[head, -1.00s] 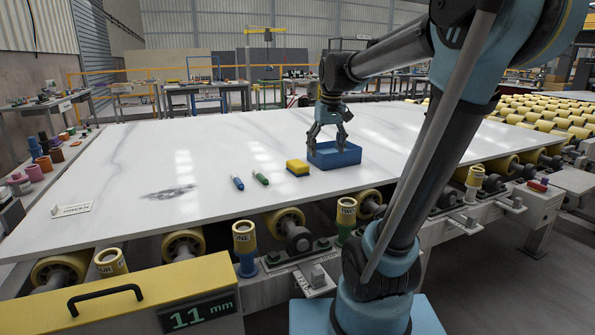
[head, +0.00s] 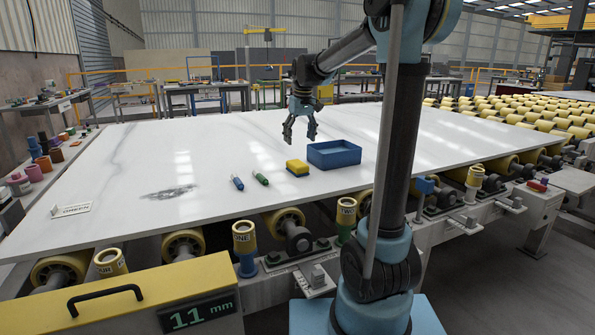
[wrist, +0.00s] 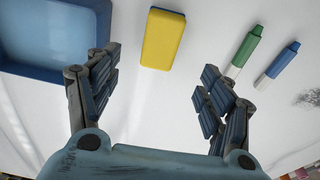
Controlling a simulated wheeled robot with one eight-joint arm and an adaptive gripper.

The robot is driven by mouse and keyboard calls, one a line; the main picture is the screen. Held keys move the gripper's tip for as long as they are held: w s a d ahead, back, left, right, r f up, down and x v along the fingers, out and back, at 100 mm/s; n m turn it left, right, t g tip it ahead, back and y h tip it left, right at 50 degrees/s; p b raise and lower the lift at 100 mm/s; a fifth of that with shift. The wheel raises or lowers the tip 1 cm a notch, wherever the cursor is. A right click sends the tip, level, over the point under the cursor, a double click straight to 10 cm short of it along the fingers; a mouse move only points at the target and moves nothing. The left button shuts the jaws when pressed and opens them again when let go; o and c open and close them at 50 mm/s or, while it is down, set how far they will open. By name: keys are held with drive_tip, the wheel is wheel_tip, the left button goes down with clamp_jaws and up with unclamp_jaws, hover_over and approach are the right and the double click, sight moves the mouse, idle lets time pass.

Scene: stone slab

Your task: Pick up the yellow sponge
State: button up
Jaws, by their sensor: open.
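The yellow sponge (head: 297,166) has a blue underside and lies on the white stone slab (head: 220,145), just left of the blue tray (head: 350,155). In the wrist view the sponge (wrist: 164,39) shows at the top, beyond the fingertips and roughly between them. My gripper (head: 299,138) is open and empty above the slab, over and behind the sponge. Its two spread fingers show in the wrist view (wrist: 160,85), with bare slab between them.
The blue tray (wrist: 50,35) stands close to the sponge and looks empty. A green marker (head: 261,178) and a blue marker (head: 237,183) lie left of the sponge. A dark smudge (head: 168,192) and a small label plate (head: 72,210) are farther left. The slab's front edge is near.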

sight(298, 163)
drive_tip(key=f, duration=0.4)
drive_tip(key=w+f, duration=0.1)
drive_tip(key=f, duration=0.3)
drive_tip(key=a+f, duration=0.1)
drive_tip(key=f, duration=0.3)
drive_tip(key=shift+w+f, duration=0.15)
drive_tip(key=shift+w, duration=0.1)
drive_tip(key=shift+d, duration=0.1)
drive_tip(key=c, duration=1)
